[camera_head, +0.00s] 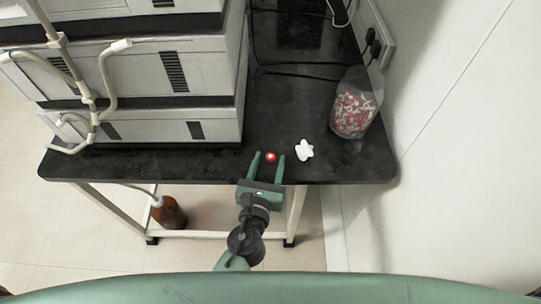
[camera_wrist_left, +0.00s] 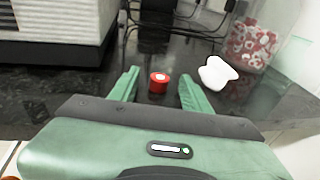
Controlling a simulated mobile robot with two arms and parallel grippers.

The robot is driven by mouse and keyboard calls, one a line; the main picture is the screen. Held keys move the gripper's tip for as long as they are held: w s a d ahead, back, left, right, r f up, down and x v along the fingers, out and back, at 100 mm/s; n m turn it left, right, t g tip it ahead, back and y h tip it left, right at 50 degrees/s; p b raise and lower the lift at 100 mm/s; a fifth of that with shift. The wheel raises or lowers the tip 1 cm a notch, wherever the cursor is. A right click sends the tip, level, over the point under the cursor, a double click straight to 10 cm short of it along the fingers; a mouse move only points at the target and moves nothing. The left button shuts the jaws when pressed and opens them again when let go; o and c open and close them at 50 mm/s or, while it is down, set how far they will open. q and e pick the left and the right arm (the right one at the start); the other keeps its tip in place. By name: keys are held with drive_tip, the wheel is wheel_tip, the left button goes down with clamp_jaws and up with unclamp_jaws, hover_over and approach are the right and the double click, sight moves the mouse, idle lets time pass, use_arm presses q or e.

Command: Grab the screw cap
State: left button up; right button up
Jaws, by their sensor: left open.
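The screw cap (camera_head: 271,157) is small and red with a pale top, and sits on the black tabletop (camera_head: 200,163) near its front edge. My left gripper (camera_head: 268,156) is open, with its green fingers on either side of the cap in the head view. In the left wrist view the red cap (camera_wrist_left: 158,82) shows between the tips of the left gripper (camera_wrist_left: 158,84), with a gap on both sides. I cannot tell how high the fingers are above the table. My right gripper is in neither view.
A white lobed object (camera_head: 304,150) lies just right of the right finger. A clear jar (camera_head: 356,103) of red and white pieces stands farther right near the wall. Stacked grey instrument units (camera_head: 175,70) fill the left side. Black cables (camera_head: 300,68) run behind. A brown bottle (camera_head: 171,213) stands below the table.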

use_arm(q)
drive_tip(key=c, duration=0.4)
clamp_jaws()
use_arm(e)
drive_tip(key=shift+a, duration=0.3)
use_arm(q)
drive_tip(key=shift+r, duration=0.1)
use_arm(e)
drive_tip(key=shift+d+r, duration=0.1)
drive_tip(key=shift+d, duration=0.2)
